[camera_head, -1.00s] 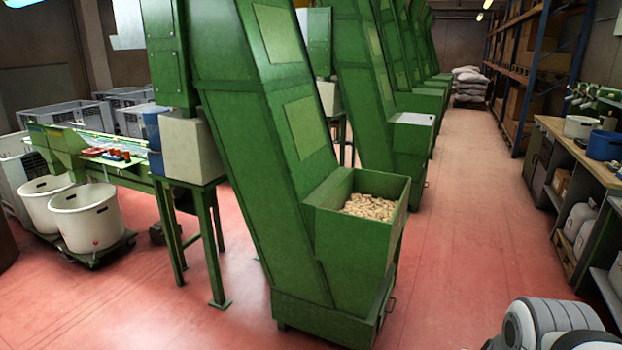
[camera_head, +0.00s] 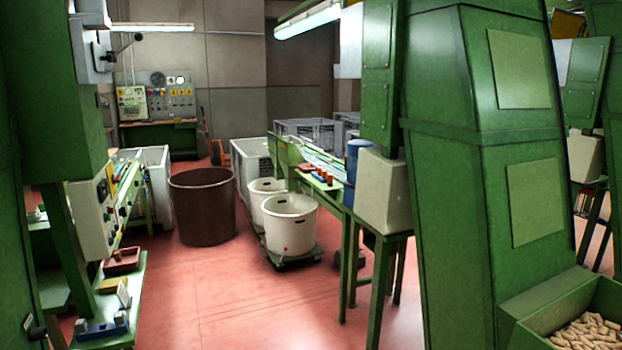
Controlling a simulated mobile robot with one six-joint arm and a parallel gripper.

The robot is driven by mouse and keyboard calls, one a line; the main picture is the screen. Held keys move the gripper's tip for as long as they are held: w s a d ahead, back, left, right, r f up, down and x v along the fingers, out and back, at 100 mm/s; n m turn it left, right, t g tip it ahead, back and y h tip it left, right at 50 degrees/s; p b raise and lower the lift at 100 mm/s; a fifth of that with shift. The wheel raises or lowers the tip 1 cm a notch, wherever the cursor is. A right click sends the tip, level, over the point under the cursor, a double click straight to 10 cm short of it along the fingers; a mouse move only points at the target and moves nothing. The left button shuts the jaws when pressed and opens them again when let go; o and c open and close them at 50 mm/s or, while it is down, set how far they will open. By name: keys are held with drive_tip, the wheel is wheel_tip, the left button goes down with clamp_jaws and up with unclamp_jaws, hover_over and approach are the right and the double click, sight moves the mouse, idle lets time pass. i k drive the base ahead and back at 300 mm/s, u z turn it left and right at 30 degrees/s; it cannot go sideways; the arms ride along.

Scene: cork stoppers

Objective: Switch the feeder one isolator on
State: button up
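My gripper is not in this view. I cannot pick out with certainty which device is the feeder one isolator. A grey box (camera_head: 90,50) with a dark handle is fixed to the green machine at upper left. Below it, a cream control panel (camera_head: 95,212) carries small coloured buttons and a knob. A back-wall control board (camera_head: 172,97) holds gauges and switches, with a paler panel (camera_head: 131,103) beside it. Labels and switch positions are too small to read.
Two white tubs (camera_head: 290,226) stand on a green dolly, beside a brown barrel (camera_head: 203,208). A green feeder with a hopper of corks (camera_head: 590,332) blocks the right. Green machinery with a low shelf (camera_head: 115,300) stands left. Red floor (camera_head: 235,300) is clear between them.

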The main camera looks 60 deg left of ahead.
sight(118, 179)
drive_tip(key=u, duration=2.6)
drive_tip(key=i, duration=0.75)
drive_tip(key=u, duration=0.5)
